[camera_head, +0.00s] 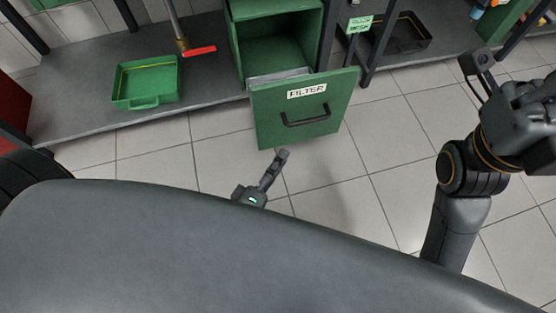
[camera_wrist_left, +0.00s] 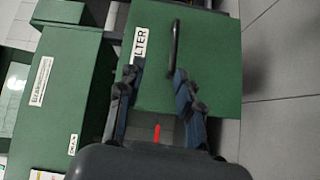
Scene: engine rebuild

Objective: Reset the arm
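My left gripper (camera_wrist_left: 155,78) is open and empty in the left wrist view, its two dark fingers spread in front of the green drawer front. In the head view the left gripper (camera_head: 280,157) is partly hidden behind my body and shows just below the drawer. The drawer (camera_head: 270,123) is labelled FILTER and stands pulled out of its green cabinet (camera_head: 275,12). Its black handle (camera_head: 305,117) also shows in the left wrist view (camera_wrist_left: 174,48), near the right-hand finger; I cannot tell whether they touch. My right arm is at the right edge; its gripper's fingers are not clearly seen.
A green tray (camera_head: 122,103) and a red-ended tool (camera_head: 200,51) are on the grey shelf (camera_head: 75,125) at left. A black tray (camera_head: 425,45) is at the upper right. The tiled floor (camera_head: 385,160) around the drawer is clear.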

